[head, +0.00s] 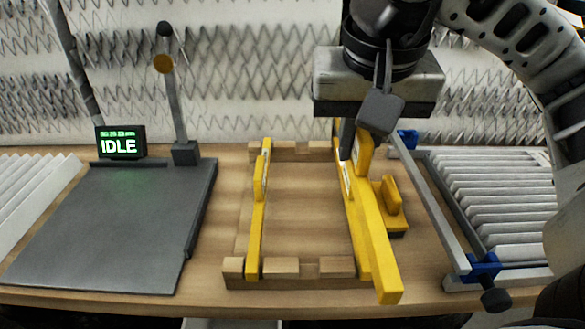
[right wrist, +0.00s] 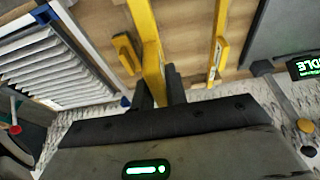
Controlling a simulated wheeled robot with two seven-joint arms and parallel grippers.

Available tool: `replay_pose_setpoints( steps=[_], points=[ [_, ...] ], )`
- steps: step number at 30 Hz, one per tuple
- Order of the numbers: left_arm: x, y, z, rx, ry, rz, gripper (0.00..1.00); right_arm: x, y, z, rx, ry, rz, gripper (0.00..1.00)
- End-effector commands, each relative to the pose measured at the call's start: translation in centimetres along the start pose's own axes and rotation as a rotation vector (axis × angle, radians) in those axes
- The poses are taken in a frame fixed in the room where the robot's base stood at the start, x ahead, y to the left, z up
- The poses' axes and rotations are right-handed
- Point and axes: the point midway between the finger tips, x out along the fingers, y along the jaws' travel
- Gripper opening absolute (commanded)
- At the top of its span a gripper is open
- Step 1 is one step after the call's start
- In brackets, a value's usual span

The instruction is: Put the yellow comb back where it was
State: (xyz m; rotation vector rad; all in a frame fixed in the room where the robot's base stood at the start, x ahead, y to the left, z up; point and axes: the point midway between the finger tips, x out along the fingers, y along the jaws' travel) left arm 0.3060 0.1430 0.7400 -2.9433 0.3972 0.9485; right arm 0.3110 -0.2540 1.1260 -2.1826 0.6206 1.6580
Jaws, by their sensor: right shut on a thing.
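A long yellow comb (head: 374,232) runs front to back at the right side of a wooden frame with notched end rails (head: 290,268). My right gripper (head: 357,140) is shut on the comb near its far end, from above. The comb's front end sticks out past the front rail. I cannot tell whether it rests in the notches or hangs just above them. The held comb also shows in the right wrist view (right wrist: 148,45). A second yellow comb (head: 257,215) lies across the frame's left side. My left gripper is not in view.
Further right is a rack of pleated filters (head: 495,195) with blue-cornered rails. A dark plate (head: 115,225) with an IDLE display (head: 120,143) and a post lies left.

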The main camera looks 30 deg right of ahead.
Motion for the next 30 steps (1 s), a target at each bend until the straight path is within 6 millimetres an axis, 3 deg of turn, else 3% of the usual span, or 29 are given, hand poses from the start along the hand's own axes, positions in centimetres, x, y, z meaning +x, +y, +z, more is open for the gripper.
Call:
replay_pose_setpoints(
  steps=[4, 8, 12, 23, 30],
  points=[
    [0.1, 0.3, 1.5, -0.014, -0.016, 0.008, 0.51, 3.0, -1.9, -2.6, -0.001, -0.009, 0.001, 0.00],
    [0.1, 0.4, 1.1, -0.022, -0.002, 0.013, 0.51, 5.1, -3.4, -5.0, 0.000, -0.008, 0.001, 0.00],
    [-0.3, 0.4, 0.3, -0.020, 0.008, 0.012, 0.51, 7.8, -4.3, -6.2, -0.001, -0.005, 0.003, 0.00],
    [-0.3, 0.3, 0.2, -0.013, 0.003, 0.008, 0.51, 11.6, -5.5, -7.6, -0.002, -0.003, 0.002, 0.00],
    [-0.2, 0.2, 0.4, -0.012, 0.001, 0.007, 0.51, 14.4, -5.5, -6.8, -0.004, -0.002, -0.001, 0.00]
  ],
)
